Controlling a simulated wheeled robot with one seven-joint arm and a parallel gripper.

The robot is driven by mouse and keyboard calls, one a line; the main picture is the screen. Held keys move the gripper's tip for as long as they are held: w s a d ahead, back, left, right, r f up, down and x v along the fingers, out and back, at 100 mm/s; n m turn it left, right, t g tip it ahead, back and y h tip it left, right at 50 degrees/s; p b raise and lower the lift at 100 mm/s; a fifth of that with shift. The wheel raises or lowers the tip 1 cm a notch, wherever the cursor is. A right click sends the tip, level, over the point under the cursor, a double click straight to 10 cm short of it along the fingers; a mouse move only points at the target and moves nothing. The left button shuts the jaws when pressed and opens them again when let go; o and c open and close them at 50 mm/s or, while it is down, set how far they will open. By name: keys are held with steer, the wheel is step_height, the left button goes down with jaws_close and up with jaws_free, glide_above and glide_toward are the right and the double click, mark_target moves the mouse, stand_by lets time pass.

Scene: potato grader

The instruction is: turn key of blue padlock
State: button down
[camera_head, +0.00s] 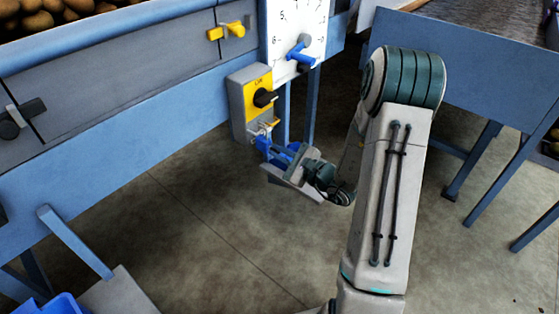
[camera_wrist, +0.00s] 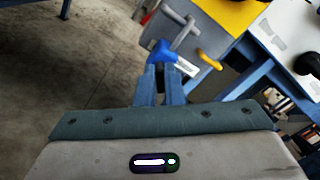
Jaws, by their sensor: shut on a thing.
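The blue padlock (camera_head: 263,143) hangs low on the front of a grey box with a yellow plate, in the head view. My gripper (camera_head: 272,152) reaches it from the lower right. In the wrist view, my gripper (camera_wrist: 163,68) has its two fingers close together on a small bright blue part (camera_wrist: 162,49) at their tips. This seems to be the key at the padlock. The fingers hide much of it, so I cannot make out the key's shape or its turn angle.
The grey box (camera_head: 237,110) carries a black rotary knob (camera_head: 264,97) just above the padlock. In the wrist view, a grey rod (camera_wrist: 184,33) and a yellow-orange handle (camera_wrist: 209,60) are close to the fingertips. A white dial panel (camera_head: 284,22) with a blue pointer is above right. The floor below is open.

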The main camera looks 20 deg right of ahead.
steer(key=n+b, duration=1)
steer(key=b, duration=0.3)
steer(key=shift+f, duration=0.15)
steer(key=c, duration=1.5)
jaws_free()
steer(key=shift+c, duration=0.2)
steer(key=p+v, duration=0.3)
steer(key=v, duration=1)
steer(key=shift+s+d, duration=0.25)
steer(key=shift+s, duration=0.1)
